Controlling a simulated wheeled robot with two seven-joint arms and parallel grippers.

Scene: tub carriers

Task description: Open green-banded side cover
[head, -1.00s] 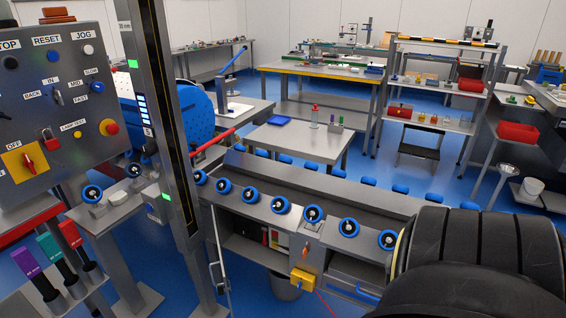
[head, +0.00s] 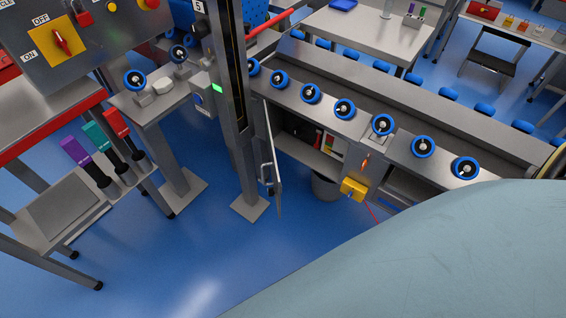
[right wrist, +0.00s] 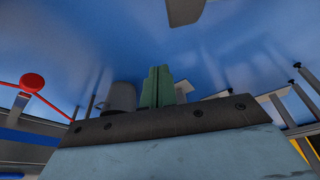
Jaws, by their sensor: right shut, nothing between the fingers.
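I cannot make out a green-banded side cover in either view. In the head view a narrow grey door (head: 273,165) with a bar handle stands swung out at the left end of the long bench (head: 310,152), and no green band shows on it. In the right wrist view my right gripper (right wrist: 157,84) has its green fingers together with nothing between them, pointing over blue floor. It does not show in the head view, where a large pale blue surface fills the lower right. My left gripper is not in view.
A dark post (head: 232,100) stands beside the door. A grey bin (head: 325,187) is under the bench, near a yellow box (head: 353,188). A control panel (head: 95,30) and purple, teal and red handles (head: 95,135) are at left. Blue floor (head: 190,255) is clear in front.

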